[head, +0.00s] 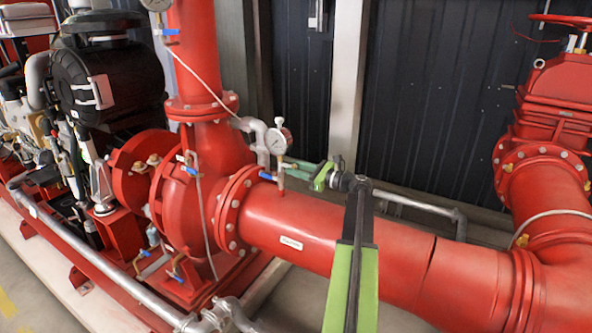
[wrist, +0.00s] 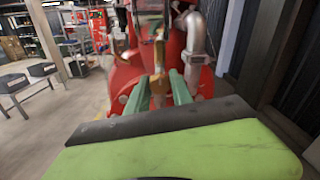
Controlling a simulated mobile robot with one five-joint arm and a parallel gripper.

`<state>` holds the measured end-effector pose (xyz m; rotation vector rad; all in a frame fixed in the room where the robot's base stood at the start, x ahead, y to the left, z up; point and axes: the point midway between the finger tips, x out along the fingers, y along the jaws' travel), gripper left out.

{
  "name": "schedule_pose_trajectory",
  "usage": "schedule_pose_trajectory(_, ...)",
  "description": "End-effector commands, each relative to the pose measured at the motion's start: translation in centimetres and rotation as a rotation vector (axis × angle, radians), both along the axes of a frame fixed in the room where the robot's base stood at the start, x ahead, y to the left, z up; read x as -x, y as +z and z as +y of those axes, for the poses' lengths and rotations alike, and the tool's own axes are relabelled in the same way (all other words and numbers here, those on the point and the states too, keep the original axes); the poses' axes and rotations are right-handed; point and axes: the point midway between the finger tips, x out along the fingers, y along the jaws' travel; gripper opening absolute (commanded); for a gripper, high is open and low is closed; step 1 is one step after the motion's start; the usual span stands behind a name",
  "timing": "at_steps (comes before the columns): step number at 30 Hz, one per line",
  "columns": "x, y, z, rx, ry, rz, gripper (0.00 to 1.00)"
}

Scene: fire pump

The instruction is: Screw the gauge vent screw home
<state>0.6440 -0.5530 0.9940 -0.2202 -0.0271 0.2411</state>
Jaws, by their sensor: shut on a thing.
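The pressure gauge (head: 278,142) stands upright on a short stem above the red suction pipe (head: 330,228) in the head view. My gripper (head: 285,164) reaches in from the right, and its green fingers are at the stem just below the dial. In the wrist view, the two green fingers of my gripper (wrist: 160,78) are on either side of a small brass fitting (wrist: 158,92). My gripper is shut on a small part here, which I take to be the vent screw. The screw itself is largely hidden by the fingers and too small to make out clearly.
A blue valve handle (head: 266,176) sits just left of the stem. A grey bent pipe (head: 258,130) rises close behind the gauge. The flange (head: 235,212) is below left. Dark wall panels (head: 440,100) stand behind; air above the pipe to the right is fairly free.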

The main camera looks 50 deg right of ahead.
Motion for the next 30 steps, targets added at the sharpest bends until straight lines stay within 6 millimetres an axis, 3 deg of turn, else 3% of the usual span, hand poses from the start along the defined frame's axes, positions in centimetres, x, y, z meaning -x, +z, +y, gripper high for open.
schedule_pose_trajectory(14,0.07,-0.14,0.10,-0.011,0.003,0.007,0.00)
schedule_pose_trajectory(15,0.07,-0.14,0.10,-0.011,0.003,0.007,0.31)
schedule_pose_trajectory(19,0.05,-0.10,0.08,-0.011,0.002,0.005,0.48)
schedule_pose_trajectory(30,0.52,-0.04,-0.09,-0.011,0.000,0.004,0.49)
